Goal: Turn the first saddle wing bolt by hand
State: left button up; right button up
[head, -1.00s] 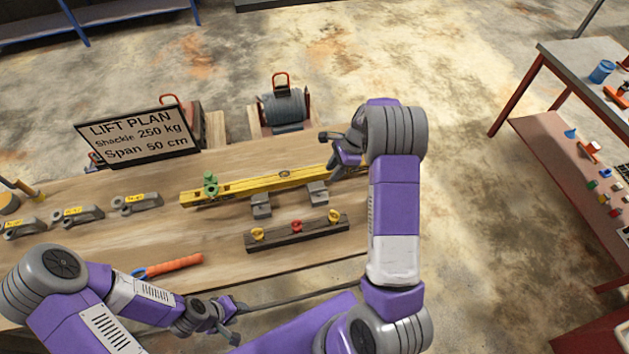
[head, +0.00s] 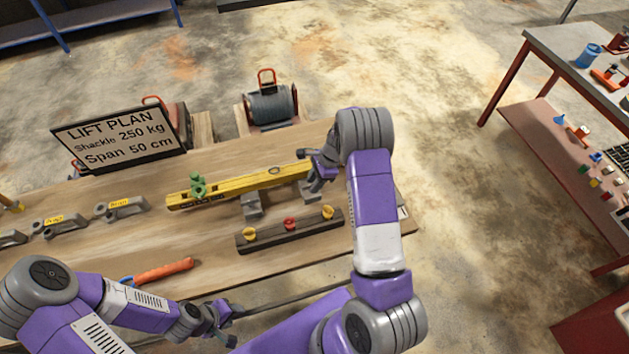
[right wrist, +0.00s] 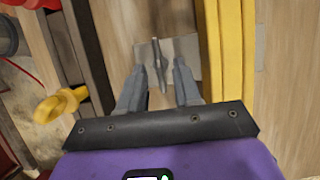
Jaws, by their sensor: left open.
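A thin grey wing bolt (right wrist: 158,62) stands on a grey saddle block (right wrist: 183,46) in the right wrist view. My right gripper (right wrist: 159,76) has its two fingers apart, one on each side of the bolt, with a visible gap to each. The other saddle (head: 252,205) sits below the yellow beam (head: 235,184), to the left. My left gripper (head: 218,322) is open and empty by the bench's front edge.
A dark rail (head: 270,237) with two yellow pieces and one red piece (head: 290,223) lies in front of the saddles. A green shackle (head: 198,187) sits on the beam. Grey shackles (head: 122,208) and an orange-handled tool (head: 164,270) lie further left. A sign (head: 120,134) stands behind.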

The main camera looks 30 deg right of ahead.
grip_shut()
jog(key=shift+w+n, duration=0.1)
jog(key=shift+n, duration=0.2)
